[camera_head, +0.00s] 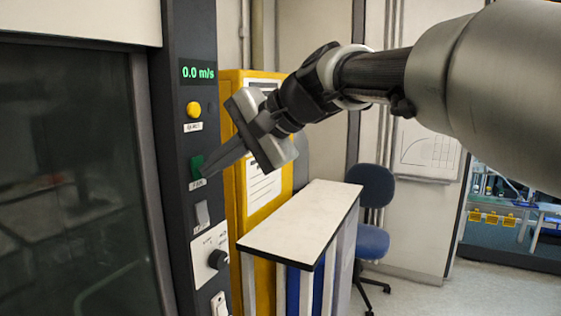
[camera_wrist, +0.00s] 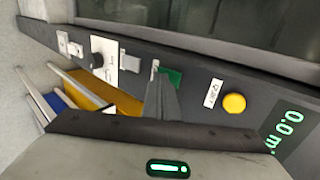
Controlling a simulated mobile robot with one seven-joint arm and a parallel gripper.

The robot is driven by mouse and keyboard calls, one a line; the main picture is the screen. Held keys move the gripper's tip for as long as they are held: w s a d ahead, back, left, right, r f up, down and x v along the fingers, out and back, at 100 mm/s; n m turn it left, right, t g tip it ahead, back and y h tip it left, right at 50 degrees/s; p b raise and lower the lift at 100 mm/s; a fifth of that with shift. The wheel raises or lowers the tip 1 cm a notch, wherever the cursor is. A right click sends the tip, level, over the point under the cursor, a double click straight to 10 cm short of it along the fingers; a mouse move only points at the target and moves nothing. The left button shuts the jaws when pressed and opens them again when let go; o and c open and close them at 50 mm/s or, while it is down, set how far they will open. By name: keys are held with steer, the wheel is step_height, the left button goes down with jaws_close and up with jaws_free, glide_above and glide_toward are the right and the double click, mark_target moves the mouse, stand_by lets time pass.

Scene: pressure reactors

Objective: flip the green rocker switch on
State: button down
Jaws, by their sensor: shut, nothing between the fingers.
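The green rocker switch (camera_head: 196,166), labelled FAN, sits on the dark vertical control panel (camera_head: 174,110) in the head view. It also shows in the wrist view (camera_wrist: 172,78), partly covered by my fingers. My gripper (camera_head: 206,174) is shut and empty, with its fingertips at the lower right part of the switch. The tips look very close to it or touching; I cannot tell which. The display (camera_head: 198,72) above reads 0.0 m/s.
A yellow button (camera_head: 193,109) is above the switch. A grey rocker switch (camera_head: 202,214) and a black knob (camera_head: 218,259) are below. A white-topped table (camera_head: 305,215) and yellow cabinet (camera_head: 232,190) stand to the right, with a blue chair (camera_head: 372,240) behind.

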steer(key=shift+a+f, duration=0.1)
steer(key=shift+a, duration=0.05)
stand_by(0.3)
steer(key=shift+w+a+r+p, duration=0.1)
steer(key=shift+r+p, duration=0.6)
steer(key=shift+r, duration=0.25)
